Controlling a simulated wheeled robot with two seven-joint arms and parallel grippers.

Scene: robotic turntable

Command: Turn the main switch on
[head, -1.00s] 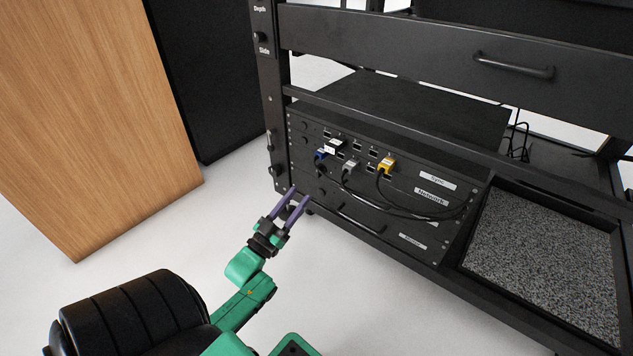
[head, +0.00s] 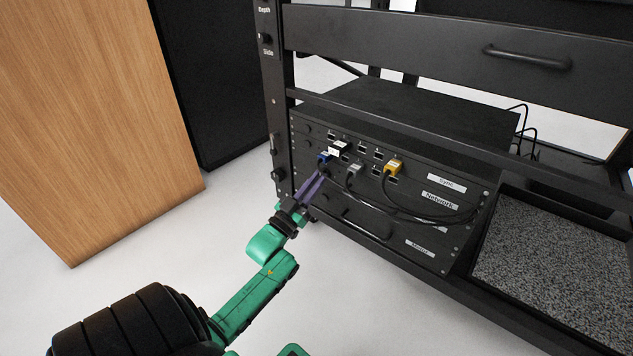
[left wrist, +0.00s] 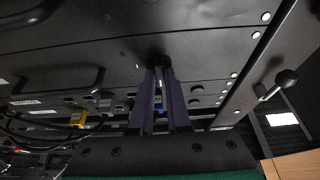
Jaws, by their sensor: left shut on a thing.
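My left gripper (head: 316,175) reaches the lower left of the black rack unit (head: 410,232) in the head view. In the left wrist view the gripper (left wrist: 159,72) is shut on a dark round knob (left wrist: 158,59) on the black panel, which appears to be the main switch. The purple fingers lie on either side of it, with a narrow gap between them farther back. In the head view the fingers and the panel's dark colour hide the knob, and I cannot read whether it is on or off. My right gripper is in neither view.
Blue (head: 324,157), grey (head: 353,169) and yellow (head: 393,167) plugs with black cables sit just above and right of the gripper. A drawer handle (head: 367,224) is to its right. A wooden cabinet (head: 105,130) stands left. The floor between is clear.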

